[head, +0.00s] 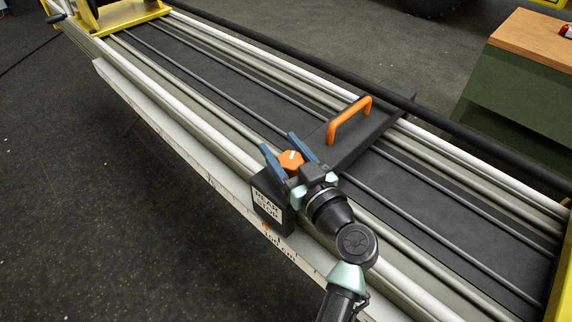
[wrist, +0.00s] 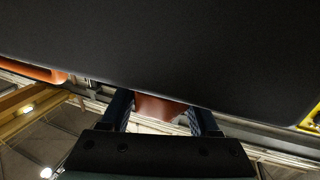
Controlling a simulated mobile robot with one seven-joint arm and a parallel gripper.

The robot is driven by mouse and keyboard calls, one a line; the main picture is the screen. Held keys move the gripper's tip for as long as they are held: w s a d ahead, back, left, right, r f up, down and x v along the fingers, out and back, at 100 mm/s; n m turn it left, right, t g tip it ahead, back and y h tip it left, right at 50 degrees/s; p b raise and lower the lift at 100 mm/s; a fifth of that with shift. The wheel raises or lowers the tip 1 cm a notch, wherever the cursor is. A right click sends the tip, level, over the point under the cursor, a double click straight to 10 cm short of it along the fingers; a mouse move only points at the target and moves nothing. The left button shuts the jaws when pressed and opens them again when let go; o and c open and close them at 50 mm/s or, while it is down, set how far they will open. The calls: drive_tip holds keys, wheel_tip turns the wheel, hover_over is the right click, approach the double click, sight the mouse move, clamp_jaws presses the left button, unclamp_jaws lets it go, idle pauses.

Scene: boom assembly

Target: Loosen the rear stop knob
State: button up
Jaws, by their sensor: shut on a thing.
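The rear stop knob (head: 290,161) is orange with a white mark on top. It sits on the dark rear stop block (head: 268,207), which carries a white label and rests on the near rail. My gripper (head: 286,150) has its two blue fingers on either side of the knob and is shut on it. In the wrist view the knob (wrist: 160,107) shows between the blue fingers (wrist: 160,112), partly covered by a large dark surface above.
A dark carriage (head: 365,140) with an orange handle (head: 349,120) lies across the rails beside the knob. A yellow end frame (head: 115,15) stands at the far left. A green cabinet (head: 510,85) stands at the right. A scale strip (head: 190,155) runs along the near side.

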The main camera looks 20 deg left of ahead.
drive_tip(key=n+g+y+b, duration=0.1)
drive_tip(key=n+g+b, duration=0.1)
drive_tip(key=b, duration=0.1)
drive_tip(key=n+g+y+b, duration=0.1)
drive_tip(key=g+b, duration=0.2)
drive_tip(key=b, duration=0.1)
drive_tip(key=s+n+g+y+b, duration=0.1)
drive_tip(key=n+g+b, duration=0.1)
drive_tip(key=b, duration=0.1)
drive_tip(key=shift+a+f+n+g+b, duration=0.2)
drive_tip(key=shift+f+n+g+b, duration=0.1)
drive_tip(key=shift+f+b, duration=0.1)
drive_tip(key=n+g+b, duration=0.2)
drive_tip(key=g, duration=0.1)
drive_tip(key=s+g+b, duration=0.1)
drive_tip(key=b, duration=0.1)
drive_tip(key=shift+r+n+g+y, duration=0.25)
drive_tip(key=shift+n+g+y, duration=0.05)
drive_tip(key=shift+n+g, duration=0.1)
drive_tip(key=shift+s+r+n+g+b, duration=0.1)
drive_tip(key=shift+n+g+b, duration=0.25)
drive_tip(key=shift+g+b, duration=0.15)
drive_tip(key=shift+s+r+n+g+b, duration=0.1)
drive_tip(key=shift+n+g+b, duration=0.3)
drive_tip(key=shift+g, duration=0.2)
drive_tip(key=o, duration=1.4)
drive_tip(key=shift+a, duration=0.1)
